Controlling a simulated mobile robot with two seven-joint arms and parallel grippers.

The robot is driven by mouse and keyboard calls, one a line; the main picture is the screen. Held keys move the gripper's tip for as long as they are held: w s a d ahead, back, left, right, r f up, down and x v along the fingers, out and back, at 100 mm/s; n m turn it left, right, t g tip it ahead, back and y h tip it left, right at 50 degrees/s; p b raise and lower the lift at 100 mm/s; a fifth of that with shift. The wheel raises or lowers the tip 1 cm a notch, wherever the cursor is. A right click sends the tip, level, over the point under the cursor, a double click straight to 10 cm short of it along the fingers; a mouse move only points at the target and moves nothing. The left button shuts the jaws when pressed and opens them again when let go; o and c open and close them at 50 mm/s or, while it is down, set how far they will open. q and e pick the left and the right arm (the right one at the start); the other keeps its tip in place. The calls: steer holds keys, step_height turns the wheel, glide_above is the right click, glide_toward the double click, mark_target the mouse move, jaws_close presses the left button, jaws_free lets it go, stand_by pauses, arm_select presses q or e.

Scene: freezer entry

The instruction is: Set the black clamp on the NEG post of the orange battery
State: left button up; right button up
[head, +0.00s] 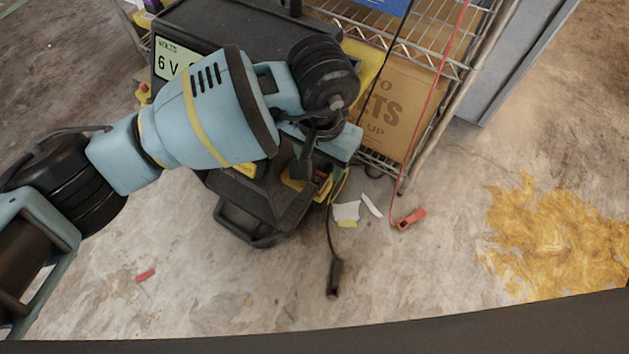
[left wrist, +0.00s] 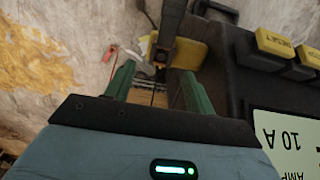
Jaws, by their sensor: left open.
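The black clamp (head: 334,277) lies on the concrete floor in the head view, at the end of a black cable. My left gripper is above the front of the black charger (head: 240,30); my own wrist largely hides its fingers in the head view. In the left wrist view, the green fingers of my left gripper (left wrist: 158,70) stand apart, with a dark bar (left wrist: 172,20) beyond them. I cannot tell what that bar is, and I see nothing held. The orange battery and its NEG post show in neither view. My right gripper is not in view.
A red clamp (head: 410,219) lies on the floor at the end of a red cable. Behind it stands a wire shelf (head: 455,70) with a cardboard box (head: 385,105). Paper scraps (head: 346,212) lie near the charger. A yellow stain (head: 560,240) spreads over otherwise open floor at right.

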mark_target(319, 177)
arm_select(q)
step_height(319, 177, down, 3)
steer(key=shift+s+a+f+b, duration=0.1)
steer(key=shift+s+b, duration=0.05)
steer(key=shift+b, duration=0.25)
steer(key=shift+f, duration=0.4)
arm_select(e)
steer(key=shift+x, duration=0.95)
arm_select(q)
steer(key=shift+c, duration=0.4)
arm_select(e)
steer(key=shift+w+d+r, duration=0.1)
arm_select(q)
steer(key=c, duration=1.1)
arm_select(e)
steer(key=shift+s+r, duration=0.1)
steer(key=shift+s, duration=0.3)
arm_select(q)
steer(key=shift+r, duration=0.15)
